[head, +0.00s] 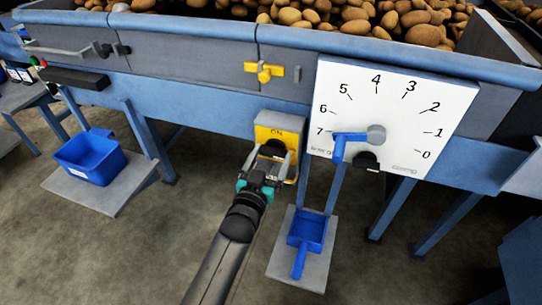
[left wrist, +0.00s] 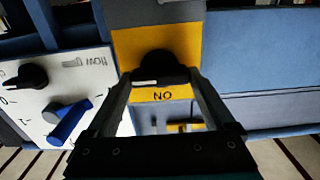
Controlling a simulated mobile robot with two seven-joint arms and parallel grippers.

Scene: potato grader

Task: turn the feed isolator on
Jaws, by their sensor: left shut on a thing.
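The feed isolator is a yellow plate (head: 270,120) marked ON, on the blue front rail left of the white dial panel. My left gripper (head: 270,153) reaches it from below, its two fingers on either side of a black rotary knob. In the left wrist view the yellow plate (left wrist: 188,42) appears upside down, and the black knob (left wrist: 157,66) sits between the fingertips (left wrist: 160,75). The left gripper is shut on the knob. A pale mark shows on the knob's edge; the fingers partly hide the plate. My right gripper is not in view.
Right beside the isolator is a white dial panel (head: 437,100) with a blue lever (head: 345,140) near 7 and a small black knob (head: 366,161). A yellow handle (head: 264,71) sits above. A blue scoop (head: 307,230) and blue bin (head: 90,160) stand below.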

